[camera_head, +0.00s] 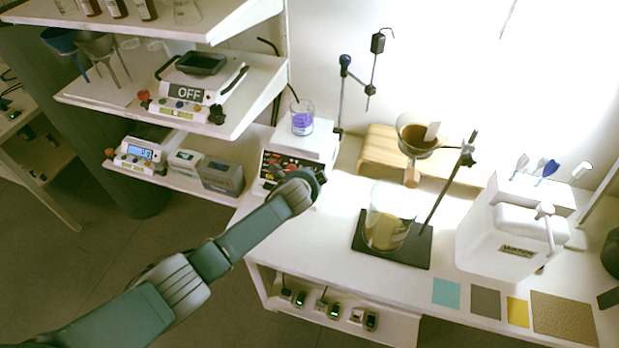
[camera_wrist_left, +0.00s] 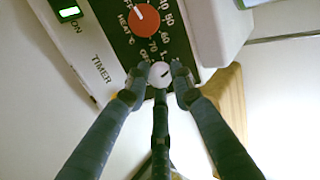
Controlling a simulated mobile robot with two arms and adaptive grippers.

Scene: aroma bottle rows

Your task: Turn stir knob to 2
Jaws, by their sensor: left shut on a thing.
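The white stirrer hot plate (camera_head: 312,139) stands on the bench, with a beaker (camera_head: 302,117) of purple liquid on top. Its dark front panel (camera_head: 272,163) is partly hidden by my left arm in the head view. My left gripper (camera_head: 313,178) is at the right part of that panel. In the left wrist view, the left gripper (camera_wrist_left: 161,80) is shut on a small round white knob (camera_wrist_left: 161,74) with a short dark mark. The fingers sit on both sides of it; the numbers around it are partly hidden. A red knob (camera_wrist_left: 143,18) labelled HEAT is beside it. My right gripper is not in view.
A wooden block (camera_head: 380,146) stands right of the hot plate. A stand with a funnel (camera_head: 419,136) and a beaker (camera_head: 389,216) is further right, near a white water container (camera_head: 507,230). Shelves (camera_head: 254,93) with another hot plate marked OFF (camera_head: 196,90) are at the left.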

